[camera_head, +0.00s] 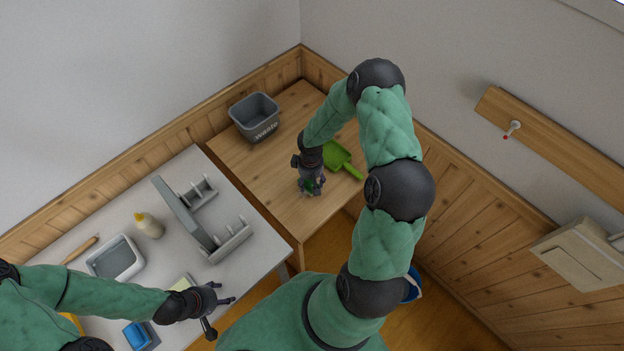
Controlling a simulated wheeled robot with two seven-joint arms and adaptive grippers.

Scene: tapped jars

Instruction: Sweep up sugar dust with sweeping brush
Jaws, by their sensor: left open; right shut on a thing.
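A green dustpan (336,155) lies on the wooden table (243,160), its handle toward the lower right. My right gripper (310,190) points down at the tabletop just left of the dustpan. It is shut on a small green thing, mostly hidden by the fingers, which looks like the sweeping brush (308,185). I cannot tell whether its bristles touch the table. No sugar dust can be made out clearly at this size. My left gripper (222,314) is open and empty near the front edge of the grey counter.
A grey waste bin (255,115) stands at the wooden table's back left. The counter (178,178) holds a grey rack (190,217), a cream bottle (149,225), a grey tub (116,257) and a blue item (137,335). The wooden table's front left is clear.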

